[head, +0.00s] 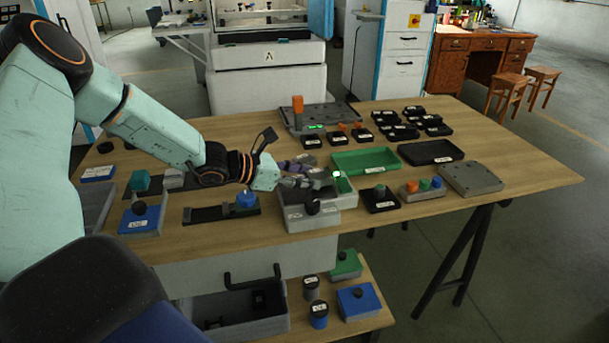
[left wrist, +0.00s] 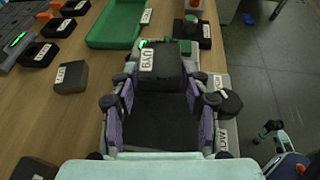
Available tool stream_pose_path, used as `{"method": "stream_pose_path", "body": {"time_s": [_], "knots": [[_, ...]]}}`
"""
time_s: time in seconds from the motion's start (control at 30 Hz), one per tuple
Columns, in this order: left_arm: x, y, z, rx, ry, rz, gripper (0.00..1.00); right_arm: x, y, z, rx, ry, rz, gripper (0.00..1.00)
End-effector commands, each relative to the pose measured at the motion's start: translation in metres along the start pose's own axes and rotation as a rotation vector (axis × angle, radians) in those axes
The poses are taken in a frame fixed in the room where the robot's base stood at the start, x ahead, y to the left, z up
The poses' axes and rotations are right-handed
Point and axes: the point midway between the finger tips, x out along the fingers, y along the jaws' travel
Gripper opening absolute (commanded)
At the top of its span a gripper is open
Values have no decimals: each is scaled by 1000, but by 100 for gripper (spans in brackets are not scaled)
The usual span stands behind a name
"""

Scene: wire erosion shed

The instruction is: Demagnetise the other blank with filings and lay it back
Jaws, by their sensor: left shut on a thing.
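My left gripper (head: 305,179) is over the grey box (head: 295,219) with a black knob and a small green light, at the middle of the bench. In the left wrist view, the left gripper (left wrist: 158,85) is shut on a dark grey blank (left wrist: 157,68) with a white label, held between the two fingertips. The fingers hide much of the box beneath, and I cannot tell whether the blank touches it. Another dark grey labelled blank (left wrist: 70,77) lies on the wood to the left of the gripper. No filings can be made out. My right gripper is not in view.
A green tray (head: 345,164) and a black tray (head: 432,151) lie behind the box. Several small black containers stand farther back. A black block with a green button (head: 381,199) stands to the right.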

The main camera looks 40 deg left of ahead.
Motion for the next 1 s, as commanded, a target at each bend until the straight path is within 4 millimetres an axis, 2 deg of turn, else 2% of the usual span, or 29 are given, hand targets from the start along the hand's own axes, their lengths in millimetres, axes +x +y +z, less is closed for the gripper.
{"method": "stream_pose_path", "body": {"time_s": [1.0], "knots": [[2, 0, -4, 1, -3, 0, 0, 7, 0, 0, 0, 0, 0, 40]]}}
